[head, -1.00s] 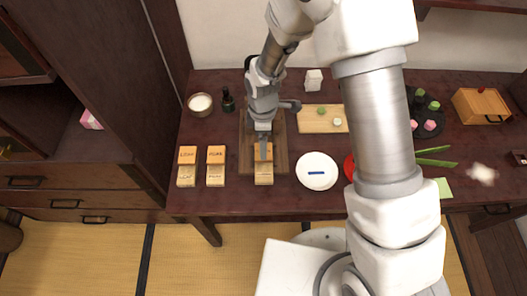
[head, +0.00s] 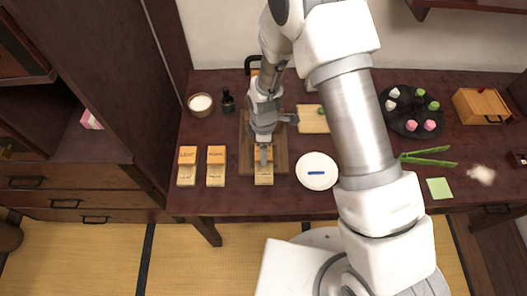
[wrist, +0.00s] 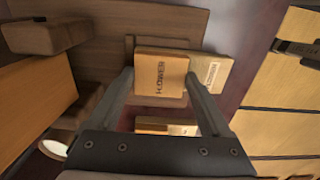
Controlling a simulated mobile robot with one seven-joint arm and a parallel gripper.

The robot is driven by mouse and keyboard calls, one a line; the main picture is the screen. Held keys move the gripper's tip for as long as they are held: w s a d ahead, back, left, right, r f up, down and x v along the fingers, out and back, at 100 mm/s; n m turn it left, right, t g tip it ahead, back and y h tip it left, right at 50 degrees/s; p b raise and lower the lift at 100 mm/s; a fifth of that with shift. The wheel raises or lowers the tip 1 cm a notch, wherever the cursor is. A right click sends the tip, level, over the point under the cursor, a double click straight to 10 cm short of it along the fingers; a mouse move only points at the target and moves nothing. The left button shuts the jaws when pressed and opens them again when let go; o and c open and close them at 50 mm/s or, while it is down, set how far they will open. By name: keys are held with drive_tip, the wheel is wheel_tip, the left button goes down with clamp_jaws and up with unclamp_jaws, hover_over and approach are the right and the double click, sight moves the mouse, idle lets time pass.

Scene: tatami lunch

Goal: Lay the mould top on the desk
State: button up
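The mould top, a light wooden block with dark lettering (wrist: 160,73), sits between my gripper's fingertips in the wrist view, with both fingers against its sides. In the head view my gripper (head: 264,162) points down at the near part of the brown board (head: 245,150) on the desk (head: 230,200) and hides most of this block. A paler labelled block (wrist: 208,72), apparently the mould's lower part, shows beside and below it. In the head view a pale block (head: 264,180) shows at the board's near edge. Whether the mould top is lifted clear is hard to tell.
Two other mould pairs (head: 187,155) (head: 216,155) stand left of the board. A white plate (head: 317,171) with a blue strip is close on the right. A bowl (head: 200,104) and dark bottle (head: 228,100) stand behind left. Bare desk lies between the pairs and the board.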

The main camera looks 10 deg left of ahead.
drive_tip(key=c, duration=1)
drive_tip(key=shift+r, duration=0.1)
